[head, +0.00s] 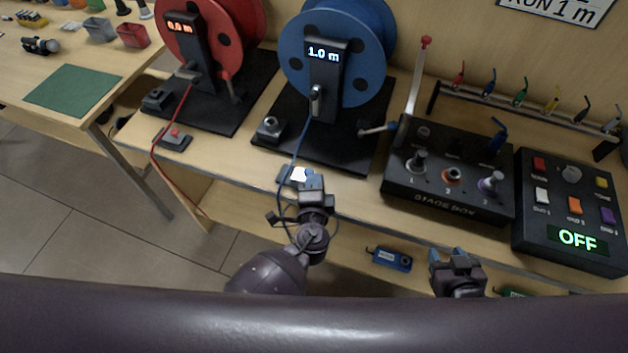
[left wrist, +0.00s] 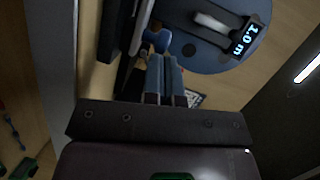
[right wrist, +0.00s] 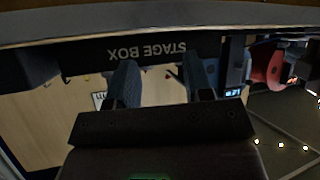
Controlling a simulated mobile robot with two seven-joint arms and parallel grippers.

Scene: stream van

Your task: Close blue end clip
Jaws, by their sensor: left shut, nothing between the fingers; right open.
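The blue end clip (head: 284,174) sits at the bench's front edge below the blue reel (head: 291,48), with the blue cable (head: 298,148) running down to it. My left gripper (head: 312,178) is shut and empty right beside the clip and covers part of it. Whether its lever is up or down is hard to tell. In the left wrist view, my left fingers (left wrist: 166,75) are together, with a blue part (left wrist: 157,40) just beyond their tips. My right gripper (head: 455,256) is open and empty in front of the bench, below the stage box; its fingers also show in the right wrist view (right wrist: 163,78).
The stage box (head: 440,190) and a control panel reading OFF (head: 578,238) stand on the right. The red reel (head: 240,25) and its end clip (head: 174,139) are on the left. A blue box (head: 390,259) lies on the lower shelf.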

